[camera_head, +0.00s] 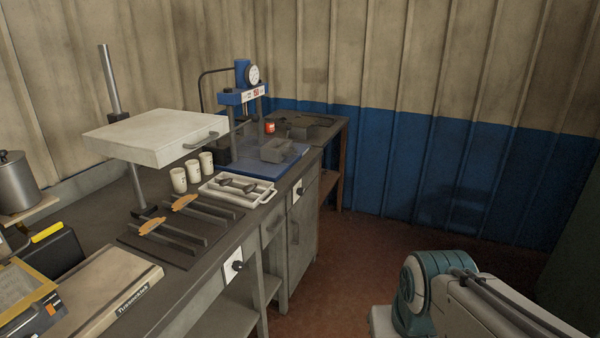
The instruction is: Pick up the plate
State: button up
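No round dish-like plate can be made out. A dark flat sheet (185,258) lies on the workbench and may be the plate; I cannot tell for sure. Brake shoes with orange-brown pieces, one nearer (152,226) and one farther (184,202), rest on this sheet with dark bars beside them. My gripper is not in view. Only a teal and white part of my own arm shows at the lower right, apart from the bench.
A white drawer-like box (155,137) on a metal post overhangs the bench. Behind the sheet stand white cups (179,181), a white tray (237,190) and a blue press (243,97). A Tusonekick box (110,290) lies in front. The floor (345,270) to the right is clear.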

aim_at(248, 189)
jog(key=z, duration=0.4)
jog(key=i, duration=1.6)
jog(key=u, duration=0.75)
jog(key=i, duration=1.45)
jog(key=u, duration=0.85)
